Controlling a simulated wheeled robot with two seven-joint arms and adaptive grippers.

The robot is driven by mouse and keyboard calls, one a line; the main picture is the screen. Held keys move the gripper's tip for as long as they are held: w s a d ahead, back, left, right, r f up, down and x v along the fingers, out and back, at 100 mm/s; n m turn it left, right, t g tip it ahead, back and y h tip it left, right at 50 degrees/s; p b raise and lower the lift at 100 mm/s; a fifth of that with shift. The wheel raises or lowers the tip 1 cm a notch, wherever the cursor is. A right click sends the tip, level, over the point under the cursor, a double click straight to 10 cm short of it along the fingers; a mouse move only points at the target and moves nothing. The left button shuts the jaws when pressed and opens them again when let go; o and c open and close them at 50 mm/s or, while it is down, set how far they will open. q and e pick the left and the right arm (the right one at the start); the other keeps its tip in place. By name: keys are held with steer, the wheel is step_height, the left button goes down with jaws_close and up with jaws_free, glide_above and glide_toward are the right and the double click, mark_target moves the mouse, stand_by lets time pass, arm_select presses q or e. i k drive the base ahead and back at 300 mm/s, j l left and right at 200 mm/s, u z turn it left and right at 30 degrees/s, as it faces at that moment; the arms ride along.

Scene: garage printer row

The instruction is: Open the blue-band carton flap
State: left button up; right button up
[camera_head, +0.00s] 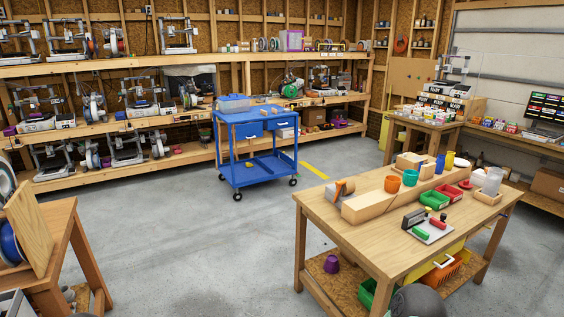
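I cannot make out a blue band on any carton in the head view. A brown carton (547,184) sits low under the right-hand bench, partly cut off by the frame edge. Another small brown carton (313,116) stands on the back shelving behind the blue cart. A tan box-like thing (409,161) stands at the back of the wooden workbench (330,213); whether it is a carton with flaps is unclear. Neither of my grippers shows in this view.
A blue cart (250,133) stands mid-floor. Printer shelves (110,128) line the back. A wooden stand (62,232) is at left. The concrete floor (195,240) between is clear.

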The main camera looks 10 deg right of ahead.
mark_target(414, 157)
steer(key=i+j+u, duration=0.25)
steer(key=i, duration=0.75)
steer(key=i+l+u, duration=0.25)
steer(key=i, duration=0.75)
steer(key=i+j+z, duration=0.1)
steer(key=i, duration=0.45)
steer(key=i+j+z, duration=0.15)
steer(key=i, duration=0.4)
steer(key=i+j+z, duration=0.1)
steer(key=i, duration=0.45)
steer(key=i+z, duration=0.25)
steer(key=z, duration=0.2)
steer(key=i+j+z, duration=0.15)
steer(key=z, duration=0.25)
steer(key=i+j+z, duration=0.2)
steer(key=z, duration=0.25)
steer(key=i+j+z, duration=0.25)
steer(key=z, duration=0.15)
steer(key=i+j+z, duration=0.15)
steer(key=j+z, duration=0.3)
steer(key=i+j+z, duration=0.25)
steer(key=j+z, duration=0.2)
steer(key=i+j+z, duration=0.15)
steer(key=j+z, duration=0.3)
steer(key=i+j+z, duration=0.1)
steer(key=j+z, duration=0.75)
steer(key=j, duration=0.15)
